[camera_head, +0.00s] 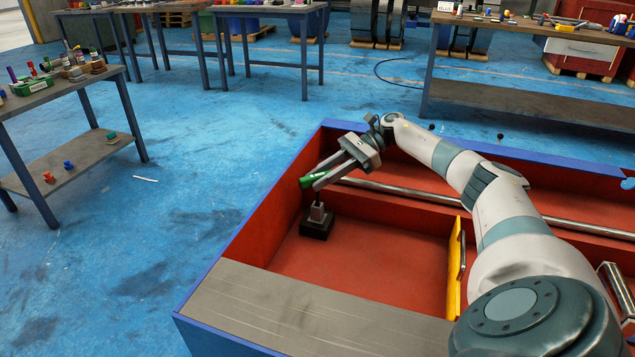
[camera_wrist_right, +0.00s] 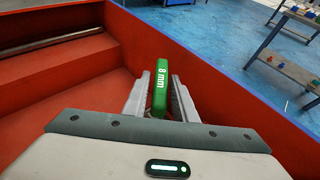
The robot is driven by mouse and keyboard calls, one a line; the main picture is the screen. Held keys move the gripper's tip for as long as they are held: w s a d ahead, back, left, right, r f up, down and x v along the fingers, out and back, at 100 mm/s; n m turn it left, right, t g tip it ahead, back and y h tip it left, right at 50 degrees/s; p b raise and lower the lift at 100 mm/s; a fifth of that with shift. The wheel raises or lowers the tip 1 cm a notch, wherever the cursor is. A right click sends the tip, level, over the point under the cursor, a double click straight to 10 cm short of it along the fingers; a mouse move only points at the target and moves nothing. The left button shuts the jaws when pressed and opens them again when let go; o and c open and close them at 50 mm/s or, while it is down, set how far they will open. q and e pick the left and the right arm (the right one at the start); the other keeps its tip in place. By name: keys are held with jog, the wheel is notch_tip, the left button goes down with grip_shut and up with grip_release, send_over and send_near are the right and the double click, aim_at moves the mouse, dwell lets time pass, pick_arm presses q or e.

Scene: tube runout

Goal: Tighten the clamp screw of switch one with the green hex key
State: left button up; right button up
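My right gripper (camera_head: 316,180) is shut on the green hex key (camera_head: 307,181), high over the left part of the red bin. In the right wrist view the key's green handle (camera_wrist_right: 161,88), marked "8 mm", stands between the two fingers. A small device with a grey top and black base (camera_head: 316,228), probably switch one, stands on the bin floor right below. The key's dark shaft points down to the top of this device. I cannot tell whether its tip sits in the clamp screw, and the screw itself is too small to see. My left gripper is not in view.
The red bin has a blue rim (camera_head: 240,236). A steel rail (camera_head: 400,193) runs across it, and a yellow plate with a handle (camera_head: 455,265) stands to the right. A grey board (camera_head: 300,315) lies along the near side. Worktables (camera_head: 75,85) with small items stand beyond.

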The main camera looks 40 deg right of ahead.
aim_at(305, 187)
jog(key=shift+x, duration=2.35)
jog(key=shift+r, duration=0.1)
grip_shut()
